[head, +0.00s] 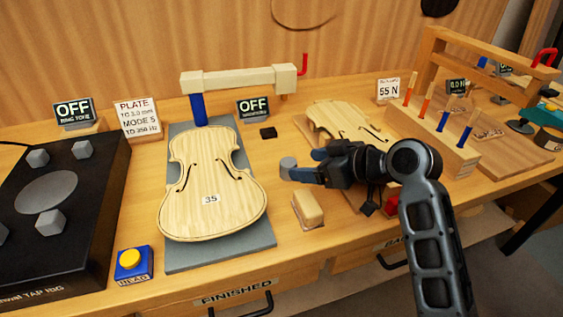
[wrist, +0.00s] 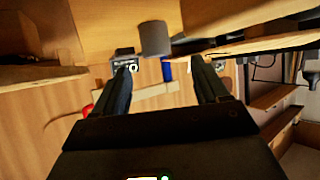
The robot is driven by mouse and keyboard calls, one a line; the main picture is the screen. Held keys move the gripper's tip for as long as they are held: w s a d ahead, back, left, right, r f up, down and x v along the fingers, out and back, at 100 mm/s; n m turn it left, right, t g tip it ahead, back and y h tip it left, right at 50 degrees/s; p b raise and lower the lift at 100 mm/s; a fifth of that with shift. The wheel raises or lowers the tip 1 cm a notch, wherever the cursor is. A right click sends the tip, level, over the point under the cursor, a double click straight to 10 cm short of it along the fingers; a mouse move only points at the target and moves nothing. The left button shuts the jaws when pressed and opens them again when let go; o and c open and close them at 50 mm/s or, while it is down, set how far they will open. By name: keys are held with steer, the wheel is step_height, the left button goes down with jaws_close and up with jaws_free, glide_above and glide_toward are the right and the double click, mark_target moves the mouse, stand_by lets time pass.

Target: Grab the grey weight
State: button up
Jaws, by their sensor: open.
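The grey weight (head: 287,167) is a small upright cylinder on the bench, right of the violin plate marked 35 in the head view. My gripper (head: 304,165) is low over the bench with its fingers pointing left, and the fingertips are close to the weight. In the wrist view the weight (wrist: 154,38) shows ahead of my open gripper (wrist: 160,66), roughly centred between the two fingers and just past their tips. Nothing is between the fingers. I cannot tell whether a fingertip touches the weight.
The violin plate (head: 211,187) is to the left on a grey board. Another violin plate (head: 342,121) is behind my gripper.

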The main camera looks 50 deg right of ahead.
mark_target(292, 163)
steer(key=x, duration=0.7)
steer(key=shift+w+d+f+p, duration=0.1)
steer(key=shift+w+d+p, duration=0.15)
steer(key=shift+p, duration=0.1)
steer(key=shift+s, duration=0.1)
jaws_close()
